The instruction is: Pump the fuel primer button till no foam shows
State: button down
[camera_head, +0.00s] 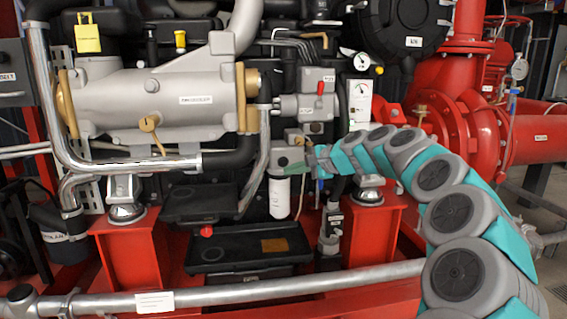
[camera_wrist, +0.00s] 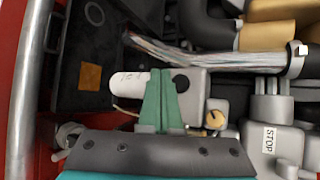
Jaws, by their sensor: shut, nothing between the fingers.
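The white fuel filter (camera_head: 279,198) hangs under a grey filter head (camera_head: 284,158) at the middle of the engine. In the wrist view the filter (camera_wrist: 127,85) lies sideways, beside the grey head (camera_wrist: 196,97). A round black spot (camera_wrist: 181,83) on that head looks like the primer button. My gripper (camera_head: 292,168) is at the filter head, its green fingers shut with nothing between them. In the wrist view the fingertips (camera_wrist: 161,72) overlap the joint of filter and head, just left of the black spot. I cannot tell whether they touch. I see no foam.
A brass knob (camera_wrist: 215,119) sits close to the right of my fingers. A grey part labelled STOP (camera_wrist: 270,140) is further right. A black tray (camera_head: 250,247) lies low on the left, and a grey pipe rail (camera_head: 240,292) crosses in front.

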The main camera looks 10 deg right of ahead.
aim_at(282, 165)
jog(key=shift+w+p, duration=0.7)
jog(key=shift+w, duration=0.85)
dwell(1.0)
jog(key=shift+w+p, duration=0.4)
jog(key=shift+w+p, duration=0.55)
jog(key=shift+w, duration=0.3)
dwell(0.9)
jog(key=shift+s, duration=0.2)
jog(key=shift+s+b, duration=0.3)
jog(key=shift+s, duration=0.8)
